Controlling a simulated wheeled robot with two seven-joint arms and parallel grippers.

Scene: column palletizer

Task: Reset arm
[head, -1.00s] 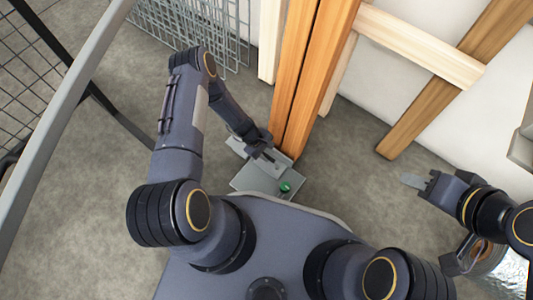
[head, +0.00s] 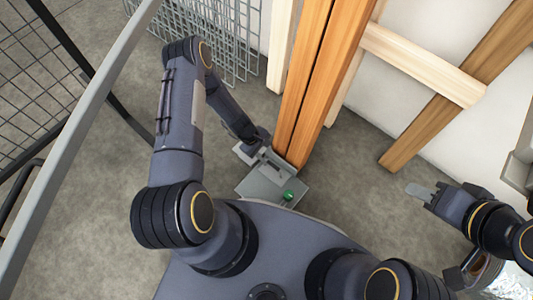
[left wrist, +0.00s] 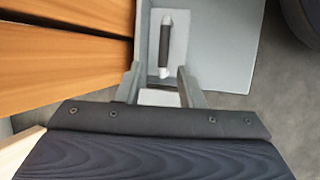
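My left gripper (head: 265,155) is in the middle of the head view, low over a grey box, near the foot of the orange wooden beams. In the left wrist view its two fingers (left wrist: 160,80) stand apart, with a gap between them. A dark handle on a light plate (left wrist: 165,46) shows just beyond the fingertips; I see no grip on it. My right gripper (head: 430,192) is at the right of the head view, over bare floor. A flat grey finger juts left from it; its opening is not clear.
The grey box (head: 262,189) carries a green knob or button (head: 288,196). Tall orange beams (head: 318,75) rise behind it, with paler braces (head: 425,65) to the right. A grey rail (head: 82,120) and wire mesh (head: 215,35) stand at left. Floor between the grippers is clear.

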